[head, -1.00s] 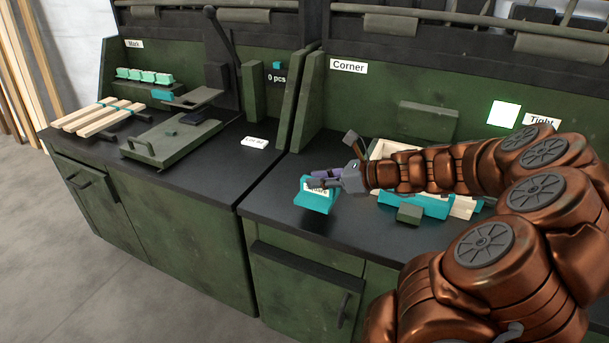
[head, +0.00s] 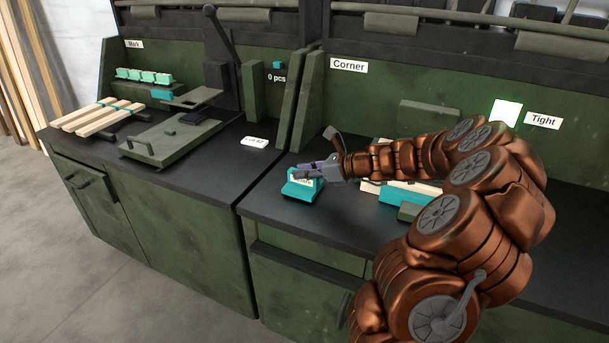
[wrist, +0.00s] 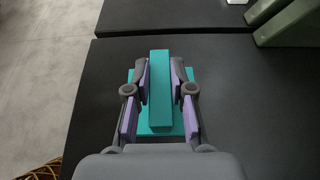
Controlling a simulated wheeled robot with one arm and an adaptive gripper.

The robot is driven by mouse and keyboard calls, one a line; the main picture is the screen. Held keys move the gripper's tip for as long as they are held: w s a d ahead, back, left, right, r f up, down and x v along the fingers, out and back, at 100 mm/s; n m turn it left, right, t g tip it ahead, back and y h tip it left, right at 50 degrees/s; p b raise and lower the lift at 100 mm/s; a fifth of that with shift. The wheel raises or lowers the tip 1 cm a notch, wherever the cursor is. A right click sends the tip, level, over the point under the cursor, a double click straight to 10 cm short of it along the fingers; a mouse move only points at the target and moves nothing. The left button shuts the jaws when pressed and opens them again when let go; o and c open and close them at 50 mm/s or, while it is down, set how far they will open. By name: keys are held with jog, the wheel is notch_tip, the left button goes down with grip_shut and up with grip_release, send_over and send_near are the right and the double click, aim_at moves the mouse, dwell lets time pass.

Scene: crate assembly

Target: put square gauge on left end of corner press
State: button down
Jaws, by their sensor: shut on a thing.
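The square gauge (head: 301,191) is a teal block with a wide base, an upright bar and a white label. In the wrist view the gauge (wrist: 160,95) sits between the purple pads of my gripper (wrist: 160,78), which is shut on its upright bar. In the head view my gripper (head: 312,172) is over the left front of the right bench. I cannot tell whether the gauge touches the bench top. The corner press, with a teal bar (head: 400,197) and pale wood pieces, is to the right of the gauge, largely hidden behind my arm.
The Corner sign (head: 349,66) and a lit white panel (head: 505,113) are on the green back wall. A white tag (head: 255,142) lies on the left bench, beside a green fixture (head: 165,143) and wooden slats (head: 98,117). The black bench top around the gauge is clear.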

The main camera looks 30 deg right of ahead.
jog(key=shift+f, duration=0.25)
jog(key=shift+f, duration=0.15)
jog(key=c, duration=1)
grip_release()
